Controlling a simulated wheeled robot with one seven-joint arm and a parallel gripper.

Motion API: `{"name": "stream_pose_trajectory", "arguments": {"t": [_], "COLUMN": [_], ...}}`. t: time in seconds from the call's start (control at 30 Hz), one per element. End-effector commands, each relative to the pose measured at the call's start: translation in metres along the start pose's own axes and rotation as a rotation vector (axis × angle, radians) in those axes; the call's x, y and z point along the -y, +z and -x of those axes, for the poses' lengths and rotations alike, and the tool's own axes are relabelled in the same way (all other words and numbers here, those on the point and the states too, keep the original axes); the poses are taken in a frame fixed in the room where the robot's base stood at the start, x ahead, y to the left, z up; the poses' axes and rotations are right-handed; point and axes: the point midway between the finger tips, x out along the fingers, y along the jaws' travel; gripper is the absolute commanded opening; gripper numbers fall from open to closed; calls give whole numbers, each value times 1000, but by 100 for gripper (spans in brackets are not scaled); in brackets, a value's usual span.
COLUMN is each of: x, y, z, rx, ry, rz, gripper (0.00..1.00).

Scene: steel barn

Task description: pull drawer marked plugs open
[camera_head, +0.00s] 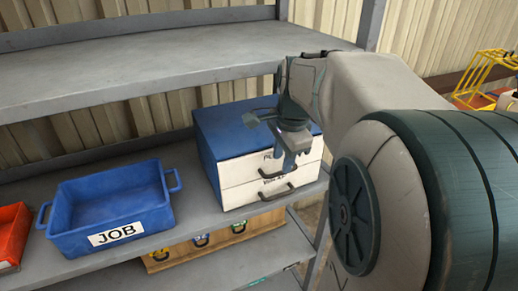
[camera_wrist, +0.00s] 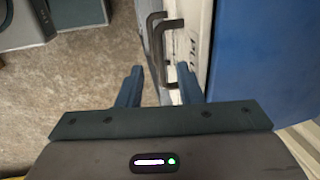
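A blue cabinet (camera_head: 222,130) with two white drawers stands on the middle shelf. The upper drawer front (camera_head: 238,170) has a label starting with "P", partly hidden by my gripper (camera_head: 283,160). The lower drawer front (camera_head: 236,194) has a dark bar handle (camera_head: 278,193) and a label too small to read. Both drawers look closed. In the wrist view, my gripper (camera_wrist: 161,72) is open with two blue fingers apart. A dark handle (camera_wrist: 171,52) lies just ahead, in line with the gap near the right finger. I cannot tell whether they touch.
A blue bin marked JOB (camera_head: 118,235) and an orange bin (camera_head: 10,237) stand left on the same shelf. A wooden box (camera_head: 160,265) with colored latches sits below. The upper shelf (camera_head: 130,66) overhangs behind left. Floor (camera_wrist: 70,90) shows beside the cabinet.

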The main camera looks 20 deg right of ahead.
Motion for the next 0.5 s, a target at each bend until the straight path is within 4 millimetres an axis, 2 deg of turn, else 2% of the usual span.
{"name": "stream_pose_trajectory", "arguments": {"t": [0.1, 0.2, 0.5], "x": [0, 0, 0], "y": [0, 0, 0], "z": [-18, -28, -36], "rx": [2, 1, 0], "ry": [4, 2, 0], "rz": [1, 1, 3], "gripper": [33, 33, 33]}}
